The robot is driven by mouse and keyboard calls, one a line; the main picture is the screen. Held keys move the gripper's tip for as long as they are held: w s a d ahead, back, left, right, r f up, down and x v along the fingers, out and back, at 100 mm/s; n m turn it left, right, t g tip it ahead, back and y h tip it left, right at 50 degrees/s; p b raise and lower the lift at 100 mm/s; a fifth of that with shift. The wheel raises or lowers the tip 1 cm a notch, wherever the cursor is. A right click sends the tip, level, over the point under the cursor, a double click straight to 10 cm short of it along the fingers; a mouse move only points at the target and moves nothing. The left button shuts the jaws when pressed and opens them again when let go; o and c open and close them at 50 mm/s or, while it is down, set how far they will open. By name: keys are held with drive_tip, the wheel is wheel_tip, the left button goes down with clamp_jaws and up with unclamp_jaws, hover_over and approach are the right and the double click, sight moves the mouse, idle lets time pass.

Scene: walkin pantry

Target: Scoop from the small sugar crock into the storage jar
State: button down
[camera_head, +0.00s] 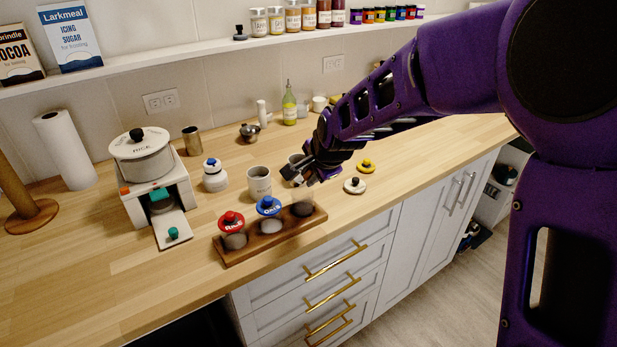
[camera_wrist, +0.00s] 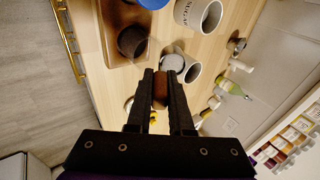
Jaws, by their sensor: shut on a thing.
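My gripper (camera_wrist: 160,78) is shut on the brown handle (camera_wrist: 161,92) of a scoop. The scoop's pale round bowl (camera_wrist: 173,62) shows beyond the fingertips, overlapping the smaller crock (camera_wrist: 188,70); I cannot tell whether it is inside or above it. In the head view my gripper (camera_head: 318,172) partly hides this crock (camera_head: 294,161). A larger white crock (camera_head: 259,183) stands left of it; its "SUGAR" label shows in the wrist view (camera_wrist: 190,14). An uncovered clear jar (camera_head: 302,204), dark inside, stands at the right end of a wooden tray (camera_head: 227,258); it also shows in the wrist view (camera_wrist: 132,41).
Red-lidded (camera_head: 232,227) and blue-lidded (camera_head: 268,210) jars share the tray. A white lid with a black knob (camera_head: 354,186) and a yellow-topped lid (camera_head: 366,166) lie to the right. A white dispenser (camera_head: 145,165) stands at left. The counter's right part is clear.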

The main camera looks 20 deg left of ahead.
drive_tip(key=shift+s+d+f+t+y+b, duration=0.1)
drive_tip(key=shift+d+f+t+y+b, duration=0.2)
drive_tip(key=shift+b, duration=0.6)
drive_tip(key=shift+f, duration=0.1)
drive_tip(key=shift+s+d+t+y, duration=0.1)
drive_tip(key=shift+t+y, duration=0.3)
drive_tip(key=shift+s+d+f+t+y+b, duration=0.15)
drive_tip(key=shift+f+t+y+b, duration=0.3)
drive_tip(key=shift+f+t+y, duration=0.25)
drive_tip(key=shift+s+f+t+y+b, duration=0.15)
drive_tip(key=shift+f+t+y+b, duration=0.4)
drive_tip(key=shift+b, duration=0.35)
drive_tip(key=shift+r+y, duration=0.2)
drive_tip(key=shift+y, duration=0.05)
